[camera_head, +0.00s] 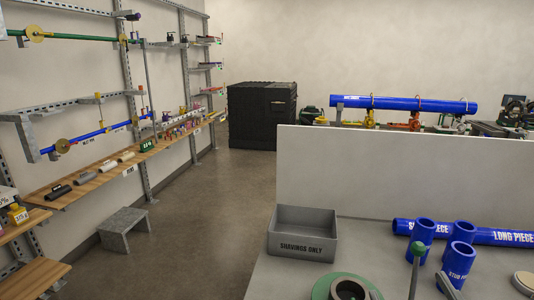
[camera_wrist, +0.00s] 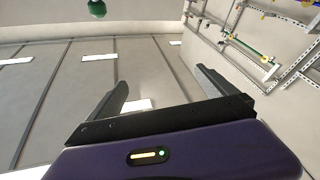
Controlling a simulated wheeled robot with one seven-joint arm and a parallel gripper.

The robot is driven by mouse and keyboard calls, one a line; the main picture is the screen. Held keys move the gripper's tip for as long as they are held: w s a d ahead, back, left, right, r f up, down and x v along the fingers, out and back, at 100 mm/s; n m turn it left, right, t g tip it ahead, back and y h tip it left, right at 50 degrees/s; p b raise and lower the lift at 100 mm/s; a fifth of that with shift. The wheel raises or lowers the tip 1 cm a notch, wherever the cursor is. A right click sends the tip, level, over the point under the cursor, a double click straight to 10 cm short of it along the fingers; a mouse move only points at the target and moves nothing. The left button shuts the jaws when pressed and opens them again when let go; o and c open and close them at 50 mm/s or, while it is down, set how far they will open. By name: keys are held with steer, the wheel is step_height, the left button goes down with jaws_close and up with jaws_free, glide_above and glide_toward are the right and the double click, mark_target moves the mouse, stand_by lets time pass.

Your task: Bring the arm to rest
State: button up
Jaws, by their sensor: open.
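My gripper (camera_wrist: 168,92) shows in the wrist view, with its two dark fingers spread wide apart and nothing between them. Its purple body with a small lit indicator fills the bottom of that view. Beyond the fingers are the ceiling or upper wall with light panels, and wall shelving (camera_wrist: 285,45) lies at the right. The gripper touches nothing that I can see. My arm and gripper do not show in the head view.
A grey worktop (camera_head: 275,270) is in front at right, with a grey shavings bin (camera_head: 302,247) and blue pipe pieces (camera_head: 420,238) on it. A low panel (camera_head: 400,165) stands behind. Wall shelves line the left. The floor (camera_head: 200,205) between is mostly clear except a grey step stool (camera_head: 124,222).

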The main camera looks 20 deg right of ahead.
steer(key=s+a+f+g+y, duration=0.2)
steer(key=s+a+f+g, duration=0.1)
steer(key=s+a+f, duration=0.4)
steer(key=s+a+f+m+g+y, duration=0.1)
steer(key=s+a+f+g+y, duration=0.2)
steer(key=s+a+f, duration=0.4)
steer(key=s, duration=0.7)
steer(key=shift+s+a+f, duration=0.2)
steer(key=shift+f, duration=0.2)
